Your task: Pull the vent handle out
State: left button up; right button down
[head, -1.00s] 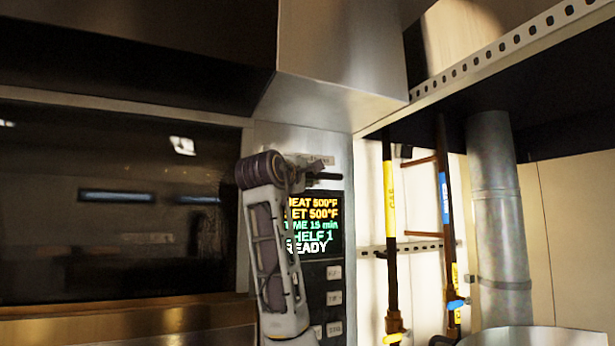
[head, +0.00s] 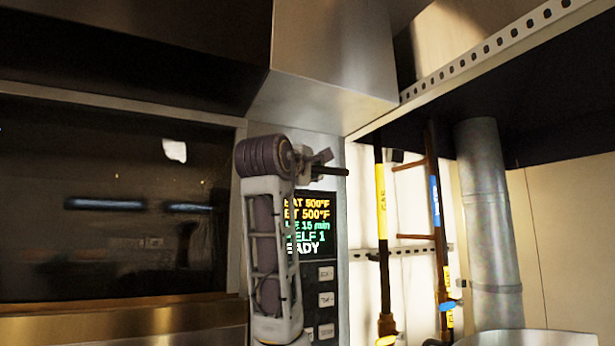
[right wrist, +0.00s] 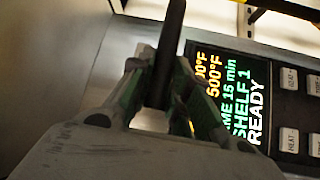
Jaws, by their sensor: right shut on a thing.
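The vent handle (head: 330,171) is a dark rod at the top of the oven's control panel, above the lit display. It also shows in the right wrist view (right wrist: 173,40), running between the fingers. My right gripper (head: 316,166) is shut on the handle. In the right wrist view its fingers (right wrist: 158,88) lie on both sides of the rod. My right wrist and forearm cover part of the panel and the handle's inner end. My left gripper is not in view.
The display (head: 308,224) reads 500°F, 15 min and READY, with buttons (head: 326,300) below. A dark oven window (head: 110,200) fills the left. Gas pipes (head: 381,220) and a metal duct (head: 485,200) stand to the right. A steel hood (head: 320,80) hangs above.

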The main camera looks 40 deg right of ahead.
jog(key=shift+f, duration=0.2)
jog(key=c, duration=1.7)
grip_release()
jog(key=o, duration=0.4)
jog(key=shift+s+a+r, duration=0.1)
jog(key=shift+s+r, duration=0.05)
jog(key=shift+s, duration=0.15)
jog(key=shift+w+a, duration=0.1)
jog(key=v, duration=1.2)
